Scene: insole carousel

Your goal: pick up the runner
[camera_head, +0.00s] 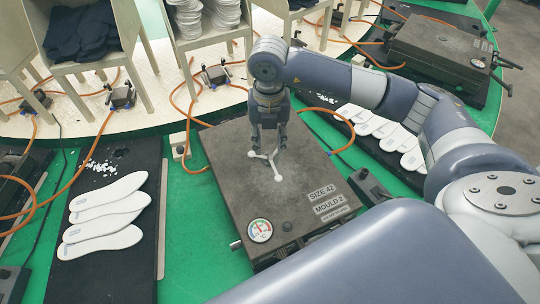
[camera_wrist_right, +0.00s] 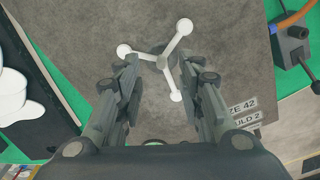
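The runner, a white three-armed piece with round ends (camera_head: 277,176), lies on top of the dark mould marked size 42, mould 2 (camera_head: 225,180). My right gripper (camera_head: 268,150) points down right over the runner's middle and hides part of it in the head view. In the right wrist view its fingers (camera_wrist_right: 162,80) are open, apart on either side of the runner (camera_wrist_right: 175,92), with a gap to each side of its hub. I cannot tell whether the fingertips reach down to the runner's height. My left gripper is not in view.
White insoles (camera_head: 105,220) lie on a black mat at left, and more insoles (camera_head: 385,130) lie right of the mould. A gauge (camera_head: 260,230) sits on the mould's front edge. Orange hoses cross the green surface. Another mould (camera_head: 440,50) stands at the back right.

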